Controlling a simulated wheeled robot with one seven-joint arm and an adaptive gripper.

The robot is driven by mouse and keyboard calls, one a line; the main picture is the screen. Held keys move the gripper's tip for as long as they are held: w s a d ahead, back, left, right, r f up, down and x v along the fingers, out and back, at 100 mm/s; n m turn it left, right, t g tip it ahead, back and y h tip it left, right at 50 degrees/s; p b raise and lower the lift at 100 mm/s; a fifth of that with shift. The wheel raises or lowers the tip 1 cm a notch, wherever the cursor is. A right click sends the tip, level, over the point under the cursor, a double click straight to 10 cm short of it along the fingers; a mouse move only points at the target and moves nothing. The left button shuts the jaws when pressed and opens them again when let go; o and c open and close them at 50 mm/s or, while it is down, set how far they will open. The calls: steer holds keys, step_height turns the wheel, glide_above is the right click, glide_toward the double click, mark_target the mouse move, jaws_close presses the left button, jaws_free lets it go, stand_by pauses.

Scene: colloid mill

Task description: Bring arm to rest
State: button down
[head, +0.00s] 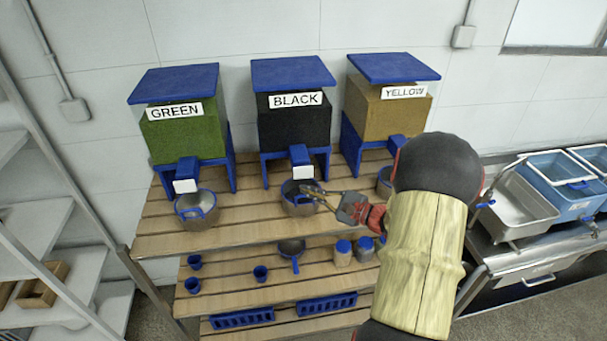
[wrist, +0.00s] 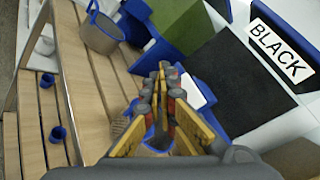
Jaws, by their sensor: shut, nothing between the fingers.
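My arm reaches in from the lower right in the head view and crosses in front of the yellow dispenser (head: 388,115). My gripper (head: 308,190) is shut and empty, above or in front of the metal pot (head: 297,208) below the black dispenser (head: 290,122). In the wrist view my gripper's fingers (wrist: 163,78) come together at the tips, near the black dispenser (wrist: 238,85). The pot's blue rim shows partly behind the fingers. I cannot tell whether the fingers touch the pot.
The green dispenser (head: 184,130) has a metal pot (head: 197,210) below it. Another pot (head: 384,183) is partly hidden by my arm. Wooden shelves (head: 230,235) hold blue cups, a pan and jars lower down. A sink (head: 522,203) stands right, a rack (head: 60,235) left.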

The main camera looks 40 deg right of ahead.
stand_by(0.3)
steer(key=s+a+f+n+g+h+b, duration=0.2)
steer(key=s+a+f+n+g+b, duration=0.45)
steer(key=s+a+n, duration=0.35)
steer(key=s+a+f+n+g+h+b, duration=0.1)
steer(key=s+a+f+n+g+b, duration=0.5)
steer(key=s+a+g, duration=0.4)
steer(key=a+r+n+t+h+b, duration=0.1)
steer(key=a+r+n+t+b, duration=0.2)
steer(key=a, duration=0.7)
steer(key=n+t+b, duration=0.2)
steer(key=n+b, duration=0.2)
steer(key=b, duration=0.1)
steer(key=shift+w+r+b, duration=0.15)
steer(key=shift+w+b, duration=0.15)
steer(key=shift+w, duration=0.1)
